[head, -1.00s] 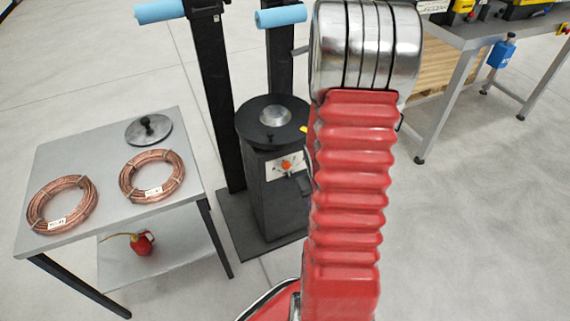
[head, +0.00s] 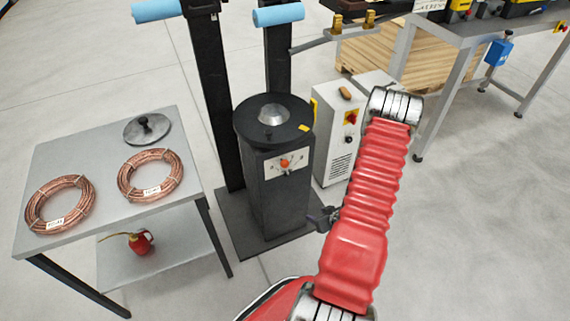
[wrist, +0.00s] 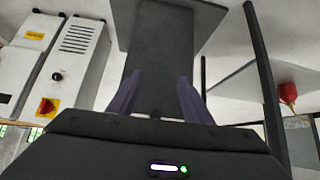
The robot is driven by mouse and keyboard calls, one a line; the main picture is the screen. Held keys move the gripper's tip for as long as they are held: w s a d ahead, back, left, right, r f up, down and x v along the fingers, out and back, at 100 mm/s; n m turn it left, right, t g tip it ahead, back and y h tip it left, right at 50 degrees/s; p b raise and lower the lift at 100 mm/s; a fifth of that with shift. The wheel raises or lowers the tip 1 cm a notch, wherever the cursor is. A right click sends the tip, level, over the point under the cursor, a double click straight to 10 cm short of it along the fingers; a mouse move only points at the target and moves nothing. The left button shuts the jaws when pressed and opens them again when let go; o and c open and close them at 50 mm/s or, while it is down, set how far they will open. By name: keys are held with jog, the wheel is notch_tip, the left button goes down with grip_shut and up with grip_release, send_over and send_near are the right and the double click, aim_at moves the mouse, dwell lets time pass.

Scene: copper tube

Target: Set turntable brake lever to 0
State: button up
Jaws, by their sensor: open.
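The turntable is a black pedestal with a round dark top (head: 255,122) and a metal cone at its centre. On its front is a pale panel with an orange-red knob (head: 285,163), which seems to be the brake lever; its scale is too small to read. My gripper (head: 323,217) is to the right of and below the panel, apart from it. In the wrist view my gripper (wrist: 156,88) shows two dark, spread fingers with nothing between them. The dark pedestal (wrist: 160,45) lies beyond them there, and the lever does not show.
A white control cabinet (head: 334,140) stands right of the pedestal; it also shows in the wrist view (wrist: 75,65). A grey table (head: 90,150) with copper coils (head: 60,204) is at left, a red oil can (head: 141,241) on its shelf. Floor at right is clear.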

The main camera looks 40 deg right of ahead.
jog(key=w+a+r+n+t, duration=0.1)
jog(key=w+r+t, duration=0.3)
jog(key=t, duration=0.1)
jog(key=n+t, duration=0.1)
jog(key=t, duration=0.4)
send_near(284, 162)
jog(key=s+f, duration=0.1)
jog(key=s, duration=0.2)
jog(key=shift+s+d+f, duration=0.1)
jog(key=shift+f, duration=0.15)
jog(key=w, duration=0.4)
jog(key=w+d, duration=0.1)
jog(key=w, duration=0.8)
jog(key=shift+w+d, duration=0.3)
jog(key=shift+w, duration=0.05)
jog(key=shift+c, duration=0.3)
grip_shut()
